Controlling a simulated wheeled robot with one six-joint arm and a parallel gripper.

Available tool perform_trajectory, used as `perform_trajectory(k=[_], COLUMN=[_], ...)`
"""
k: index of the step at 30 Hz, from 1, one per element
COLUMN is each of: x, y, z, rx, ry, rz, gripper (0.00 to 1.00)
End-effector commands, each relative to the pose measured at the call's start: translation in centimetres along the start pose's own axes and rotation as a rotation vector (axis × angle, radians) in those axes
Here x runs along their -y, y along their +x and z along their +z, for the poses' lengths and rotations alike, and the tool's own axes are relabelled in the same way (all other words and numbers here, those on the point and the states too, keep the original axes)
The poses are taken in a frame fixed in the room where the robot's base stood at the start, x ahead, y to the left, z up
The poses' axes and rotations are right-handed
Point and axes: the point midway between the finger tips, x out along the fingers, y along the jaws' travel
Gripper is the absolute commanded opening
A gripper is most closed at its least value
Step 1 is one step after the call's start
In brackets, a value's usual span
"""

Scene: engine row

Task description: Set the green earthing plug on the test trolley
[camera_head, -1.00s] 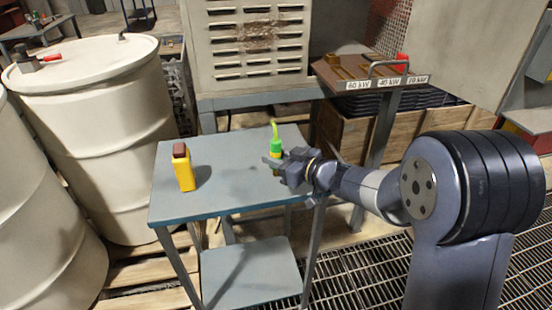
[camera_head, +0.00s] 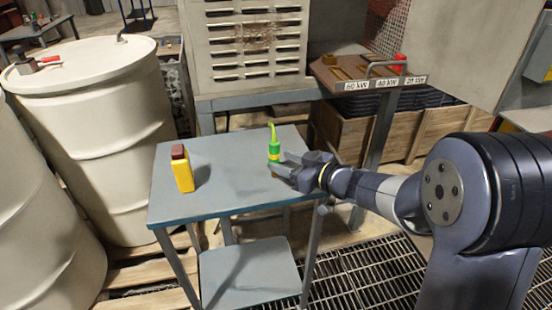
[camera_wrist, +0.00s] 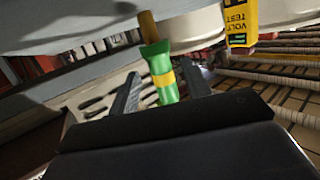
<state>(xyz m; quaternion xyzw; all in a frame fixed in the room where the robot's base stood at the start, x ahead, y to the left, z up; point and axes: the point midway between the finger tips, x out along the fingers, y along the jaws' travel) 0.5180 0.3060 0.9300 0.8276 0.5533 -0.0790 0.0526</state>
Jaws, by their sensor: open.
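The green earthing plug (camera_head: 274,150) has a yellow band, a bent green-yellow tail and a brass pin. It stands upright on the grey top of the test trolley (camera_head: 224,192), near its right back part. My gripper (camera_head: 284,166) is open just to the right of the plug, low over the trolley top. In the wrist view the plug (camera_wrist: 159,70) shows between the two spread fingers, apart from both as far as I can tell. Its brass pin meets the grey surface there. The fingers partly hide the plug's foot in the head view.
A yellow volt tester (camera_head: 182,169) with a brown top stands on the trolley's left part; it also shows in the wrist view (camera_wrist: 240,20). White drums (camera_head: 92,110) stand left. A labelled rack (camera_head: 370,72) and a wooden crate (camera_head: 345,130) are behind. The trolley's middle is clear.

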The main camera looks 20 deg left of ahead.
Motion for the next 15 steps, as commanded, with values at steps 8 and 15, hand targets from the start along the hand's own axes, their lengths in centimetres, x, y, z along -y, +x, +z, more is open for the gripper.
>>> perform_trajectory(k=[8, 15], x=[-0.1, 0.0], y=[-6.0, -8.1], z=[-0.1, 0.0], rx=[-0.001, 0.001], ry=[0.001, 0.0], rz=[0.005, 0.001], gripper=[0.46, 0.46])
